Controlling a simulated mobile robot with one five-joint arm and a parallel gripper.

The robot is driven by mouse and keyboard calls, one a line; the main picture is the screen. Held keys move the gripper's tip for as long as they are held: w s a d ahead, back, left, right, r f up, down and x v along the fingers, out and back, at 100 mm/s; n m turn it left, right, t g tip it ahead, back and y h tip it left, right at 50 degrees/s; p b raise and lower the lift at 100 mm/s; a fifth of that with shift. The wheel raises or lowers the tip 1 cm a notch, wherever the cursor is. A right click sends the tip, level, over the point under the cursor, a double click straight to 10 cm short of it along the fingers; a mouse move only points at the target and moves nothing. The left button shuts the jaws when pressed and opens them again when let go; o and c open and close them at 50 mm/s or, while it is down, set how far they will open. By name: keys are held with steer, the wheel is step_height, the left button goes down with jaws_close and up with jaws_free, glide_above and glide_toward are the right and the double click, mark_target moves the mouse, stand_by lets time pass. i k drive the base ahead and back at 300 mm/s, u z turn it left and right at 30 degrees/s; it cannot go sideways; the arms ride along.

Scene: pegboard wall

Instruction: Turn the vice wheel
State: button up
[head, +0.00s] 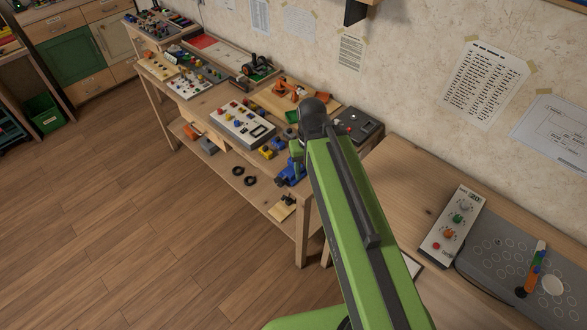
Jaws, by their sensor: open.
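A small blue device that looks like a vice (290,173) sits at the front edge of the long workbench, near its right end. My green arm rises from the bottom and passes close to its right side in the picture. The vice is small here, and I cannot make out its wheel or how the wheel is turned. My arm's dark joint is above the bench, with a short green part hanging below it just above the vice. The jaws of my gripper do not show; the arm hides that area.
The long workbench (207,98) carries several button panels, including a white one (243,124), and an orange device (288,91). Two black rings lie on its lower shelf. A second table (399,174) at right holds a knob panel (452,228) and a grey board (505,262). The floor at left is clear.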

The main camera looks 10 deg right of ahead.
mark_target(278, 181)
steer(key=z, duration=1.25)
steer(key=k, duration=1.25)
steer(key=u, duration=1.85)
steer(key=i, duration=1)
steer(key=u, duration=0.1)
